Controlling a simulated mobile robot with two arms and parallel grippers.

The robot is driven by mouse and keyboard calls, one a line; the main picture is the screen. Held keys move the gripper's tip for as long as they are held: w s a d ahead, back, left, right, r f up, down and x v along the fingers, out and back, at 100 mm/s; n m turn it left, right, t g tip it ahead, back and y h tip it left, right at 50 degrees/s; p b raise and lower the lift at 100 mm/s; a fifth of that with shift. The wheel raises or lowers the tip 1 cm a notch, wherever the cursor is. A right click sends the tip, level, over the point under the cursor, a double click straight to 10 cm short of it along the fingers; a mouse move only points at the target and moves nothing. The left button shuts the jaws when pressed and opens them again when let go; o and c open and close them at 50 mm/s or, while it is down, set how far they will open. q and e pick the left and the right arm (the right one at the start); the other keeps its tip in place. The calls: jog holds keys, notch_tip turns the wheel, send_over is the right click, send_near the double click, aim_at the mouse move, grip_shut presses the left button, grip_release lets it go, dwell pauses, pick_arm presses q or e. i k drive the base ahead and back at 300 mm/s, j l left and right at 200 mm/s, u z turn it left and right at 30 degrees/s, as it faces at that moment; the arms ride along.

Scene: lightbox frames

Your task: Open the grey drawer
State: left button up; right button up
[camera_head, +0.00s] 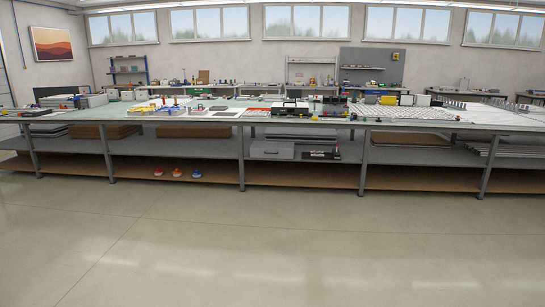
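No thing in view is clearly a grey drawer. A light grey box-like unit (272,150) sits on the middle shelf of the long workbench, just right of the picture's centre. It may be the drawer, but it is too small to make out a handle or any opening. A dark, flat item (321,155) lies beside it on the right. Neither of my grippers shows in the head view.
The long workbench (210,147) spans the picture, its top crowded with tools and boxes. Brown boards (105,131) lie on its middle shelf. Three small coloured items (177,173) sit on the lower shelf. The floor (240,250) in front is clear.

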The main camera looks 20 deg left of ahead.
aim_at(257, 152)
jog(key=i+u, duration=0.25)
jog(key=i+j+u, duration=0.1)
jog(key=i, duration=2.5)
jog(key=i+l+u, duration=0.1)
jog(key=i, duration=2.45)
jog(key=i+u, duration=0.25)
jog(key=i, duration=0.3)
jog(key=i+u, duration=0.3)
jog(key=i, duration=0.2)
jog(key=i+l+u, duration=0.25)
jog(key=i, duration=0.3)
jog(key=i+l+u, duration=0.3)
jog(key=i, duration=0.2)
